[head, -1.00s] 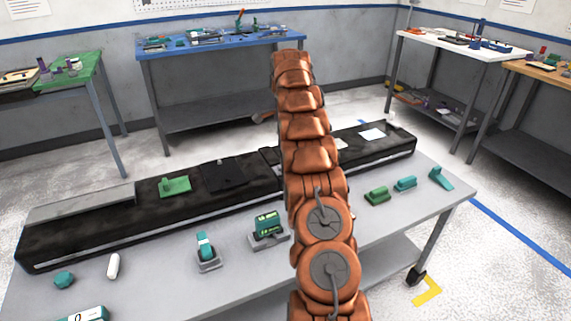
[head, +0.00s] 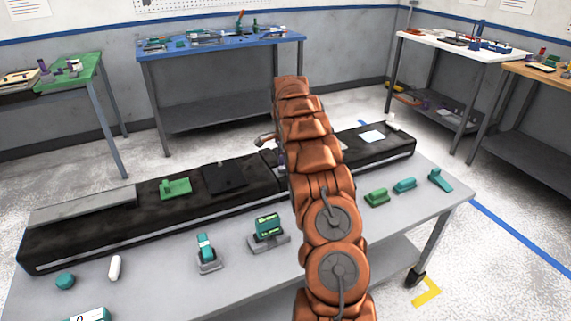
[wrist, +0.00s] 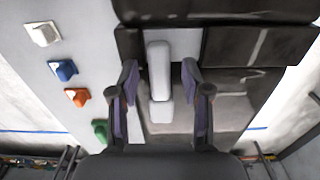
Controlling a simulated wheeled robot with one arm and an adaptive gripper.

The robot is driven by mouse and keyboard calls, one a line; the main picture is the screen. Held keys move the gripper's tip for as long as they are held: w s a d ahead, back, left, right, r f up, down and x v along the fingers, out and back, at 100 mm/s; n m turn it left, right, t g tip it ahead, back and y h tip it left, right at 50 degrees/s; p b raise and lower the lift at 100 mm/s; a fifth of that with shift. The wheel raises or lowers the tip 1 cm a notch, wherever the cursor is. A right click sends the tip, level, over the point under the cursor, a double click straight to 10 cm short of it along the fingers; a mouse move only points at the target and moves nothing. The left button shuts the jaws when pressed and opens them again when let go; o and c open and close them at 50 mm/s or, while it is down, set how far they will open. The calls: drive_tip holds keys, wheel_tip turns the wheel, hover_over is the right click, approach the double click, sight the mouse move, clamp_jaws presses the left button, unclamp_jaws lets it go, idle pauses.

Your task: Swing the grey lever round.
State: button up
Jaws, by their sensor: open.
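In the wrist view a pale grey lever (wrist: 158,70) stands out against a grey plate (wrist: 187,45) set in the black padded cover. A shorter pale block (wrist: 161,114) sits at its lower end. My gripper (wrist: 160,68) is open, with one purple-padded finger on each side of the lever. Gaps show between the fingers and the lever; depth is hard to judge. In the head view my arm hides the lever and most of my gripper.
The long black padded cover (head: 110,210) lies along the grey table (head: 160,285). Green and teal pieces stand on the table's near side, including a block in a holder (head: 268,227). Blue (wrist: 64,70) and orange (wrist: 77,96) pieces lie left in the wrist view.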

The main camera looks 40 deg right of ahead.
drive_tip(key=shift+c, duration=0.3)
clamp_jaws()
idle(0.4)
